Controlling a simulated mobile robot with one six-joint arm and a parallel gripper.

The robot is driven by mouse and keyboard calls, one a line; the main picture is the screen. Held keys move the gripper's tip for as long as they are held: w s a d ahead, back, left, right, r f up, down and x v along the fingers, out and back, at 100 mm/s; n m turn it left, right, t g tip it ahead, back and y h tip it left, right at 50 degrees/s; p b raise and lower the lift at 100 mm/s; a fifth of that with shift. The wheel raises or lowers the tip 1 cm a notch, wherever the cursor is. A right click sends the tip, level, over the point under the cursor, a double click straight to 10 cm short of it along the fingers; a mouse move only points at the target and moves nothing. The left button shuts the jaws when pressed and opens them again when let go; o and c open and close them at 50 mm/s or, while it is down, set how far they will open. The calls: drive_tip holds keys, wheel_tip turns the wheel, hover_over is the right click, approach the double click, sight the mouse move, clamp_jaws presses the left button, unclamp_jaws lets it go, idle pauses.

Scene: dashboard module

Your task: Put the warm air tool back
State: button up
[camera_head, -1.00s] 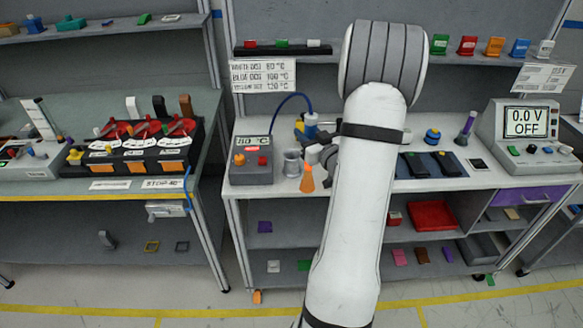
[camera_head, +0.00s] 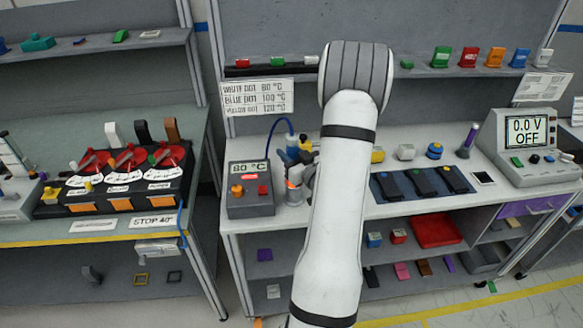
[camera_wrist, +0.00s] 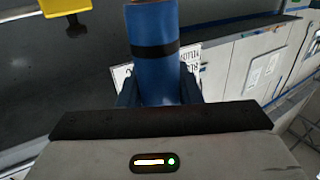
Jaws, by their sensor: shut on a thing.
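The warm air tool shows in the wrist view as a blue cylinder (camera_wrist: 153,75) with a black band. My gripper (camera_wrist: 158,92) is shut around it, with a dark blue finger on each side. In the head view the tool's blue upper end (camera_head: 291,142) shows left of my arm, with the blue hose curving from it to the control unit (camera_head: 250,190), which reads 80 °C. A grey holder (camera_head: 294,197) stands right of the unit, below the tool, with orange at its top. I cannot tell whether the nozzle is inside it.
Dark modules lie on a blue mat (camera_head: 387,193) to the right. A voltage meter (camera_head: 528,140) stands at the bench's right end. A temperature sign (camera_head: 257,97) hangs behind the unit. A yellow object (camera_wrist: 65,5) shows at the wrist view's top left.

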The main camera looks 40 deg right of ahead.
drive_tip(key=shift+s+d+f+p, duration=0.1)
drive_tip(key=shift+f+p, duration=0.15)
drive_tip(key=shift+f, duration=1)
drive_tip(key=shift+s+f+p, duration=0.1)
drive_tip(key=shift+f+p, duration=0.1)
drive_tip(key=shift+f, duration=1)
drive_tip(key=o, duration=1)
drive_tip(key=shift+s, duration=0.1)
drive_tip(key=s+b, duration=0.1)
drive_tip(key=s, duration=0.3)
drive_tip(key=s+b, duration=0.1)
drive_tip(key=s, duration=0.3)
drive_tip(key=s+a+b, duration=0.1)
drive_tip(key=s, duration=0.2)
drive_tip(key=shift+s+b, duration=0.35)
drive_tip(key=shift+s, duration=0.05)
